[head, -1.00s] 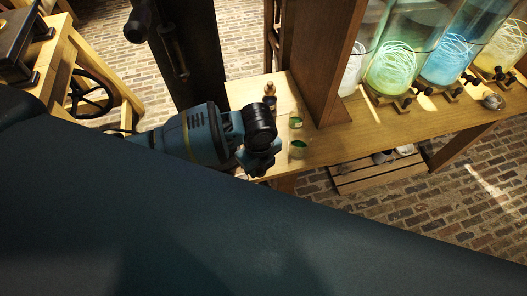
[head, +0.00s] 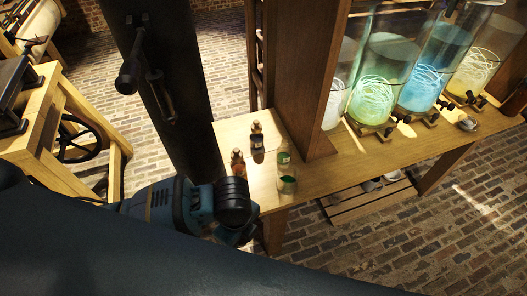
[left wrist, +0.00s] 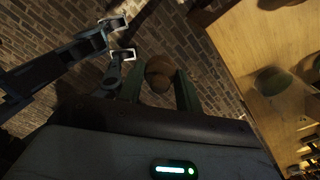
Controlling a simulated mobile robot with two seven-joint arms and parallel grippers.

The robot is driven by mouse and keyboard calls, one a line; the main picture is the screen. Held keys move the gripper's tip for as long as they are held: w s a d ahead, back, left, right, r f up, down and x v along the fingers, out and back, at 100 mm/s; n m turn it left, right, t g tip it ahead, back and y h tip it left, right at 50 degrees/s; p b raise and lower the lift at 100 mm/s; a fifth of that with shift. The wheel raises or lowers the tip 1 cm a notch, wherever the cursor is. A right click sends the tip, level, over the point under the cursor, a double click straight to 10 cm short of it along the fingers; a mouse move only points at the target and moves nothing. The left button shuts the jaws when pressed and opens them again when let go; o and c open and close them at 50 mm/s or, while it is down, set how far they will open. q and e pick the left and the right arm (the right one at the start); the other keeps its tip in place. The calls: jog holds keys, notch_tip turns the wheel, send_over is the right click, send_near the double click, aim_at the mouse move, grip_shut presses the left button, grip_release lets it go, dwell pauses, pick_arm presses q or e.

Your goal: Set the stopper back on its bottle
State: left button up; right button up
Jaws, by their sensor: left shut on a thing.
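My left gripper (left wrist: 161,88) is shut on a small brown rounded stopper (left wrist: 158,68) in the left wrist view. In the head view the same gripper (head: 238,232) is at the table's near left corner; its fingertips and the stopper are hidden there. Two green glass bottles stand on the table, a far one (head: 284,158) and a near one (head: 287,182). The near one seems to have no stopper. A dark bottle (head: 257,142) and an amber bottle (head: 238,165) stand left of them with tops on.
The wooden table (head: 330,178) has a thick wooden post (head: 308,80) behind the bottles. Large glowing glass jars (head: 374,98) stand farther right. A dark column (head: 160,85) rises at the left. A slatted crate (head: 370,200) is under the table.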

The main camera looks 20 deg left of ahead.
jog(key=shift+w+d+r+p, duration=0.2)
jog(key=shift+w+r+p, duration=0.35)
jog(key=shift+w+r, duration=0.25)
jog(key=shift+s, duration=0.15)
jog(key=shift+c, duration=0.6)
pick_arm(q)
jog(key=w+a+r+n, duration=0.1)
jog(key=a+n, duration=0.3)
jog(key=n, duration=0.7)
jog(key=w+a+r+n, duration=0.1)
jog(key=a+r+n, duration=0.3)
jog(key=n, duration=0.7)
jog(key=shift+a, duration=0.35)
pick_arm(e)
jog(key=shift+a, duration=0.1)
